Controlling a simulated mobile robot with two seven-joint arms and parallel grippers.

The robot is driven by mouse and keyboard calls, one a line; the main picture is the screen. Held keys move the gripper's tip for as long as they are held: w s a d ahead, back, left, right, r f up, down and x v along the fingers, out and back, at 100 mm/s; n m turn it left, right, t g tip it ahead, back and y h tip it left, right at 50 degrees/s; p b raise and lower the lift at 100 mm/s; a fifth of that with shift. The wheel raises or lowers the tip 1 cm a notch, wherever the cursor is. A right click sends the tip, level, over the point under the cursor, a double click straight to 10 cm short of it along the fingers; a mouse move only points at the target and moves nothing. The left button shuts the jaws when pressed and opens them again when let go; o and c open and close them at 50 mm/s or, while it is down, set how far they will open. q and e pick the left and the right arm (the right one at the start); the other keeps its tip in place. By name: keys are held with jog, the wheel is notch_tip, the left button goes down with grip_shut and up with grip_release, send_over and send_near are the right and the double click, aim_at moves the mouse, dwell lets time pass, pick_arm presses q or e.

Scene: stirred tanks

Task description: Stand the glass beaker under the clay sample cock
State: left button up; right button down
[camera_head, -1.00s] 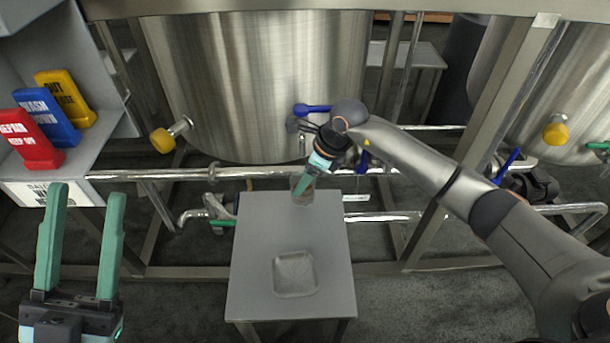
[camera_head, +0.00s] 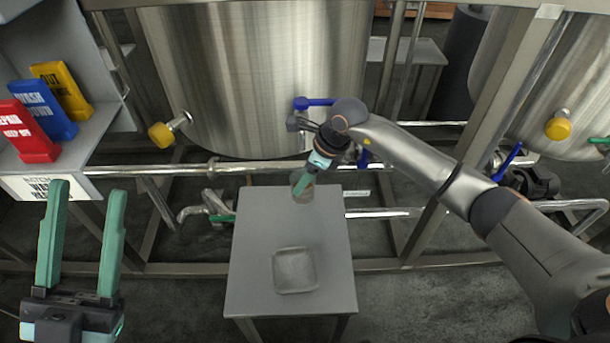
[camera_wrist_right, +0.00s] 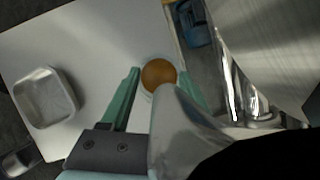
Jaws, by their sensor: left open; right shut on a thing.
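The glass beaker (camera_head: 302,190) is at the far edge of the small grey table, below the middle tank's cock. My right gripper (camera_head: 309,182) is shut on it. In the right wrist view, the beaker (camera_wrist_right: 158,76) shows a round orange-brown surface inside its clear rim, between green fingers. I cannot tell whether its base touches the table. The sample cock with a blue lever (camera_head: 315,103) is on the tank front, partly hidden by my right wrist. A grey metal part covers some of the right finger in the wrist view. My left gripper (camera_head: 82,240) is open and empty, at the lower left.
A shallow clear tray (camera_head: 295,271) lies on the grey table (camera_head: 255,240). A horizontal pipe (camera_head: 150,171) runs behind the table. Red (camera_head: 30,130), blue (camera_head: 45,108) and yellow (camera_head: 63,90) signs stand on a shelf at left. A yellow-handled cock (camera_head: 162,135) juts from the tank's left.

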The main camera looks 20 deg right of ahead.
jog(key=shift+s+f+b, duration=0.1)
jog(key=shift+f+b, duration=0.2)
jog(key=shift+f, duration=0.25)
jog(key=shift+s+d+f, duration=0.1)
jog(key=shift+f, duration=0.1)
jog(key=shift+c, duration=0.2)
grip_release()
jog(key=p+v, duration=0.4)
jog(key=v, duration=0.9)
jog(key=shift+w+r, duration=0.3)
jog(key=shift+r, duration=0.15)
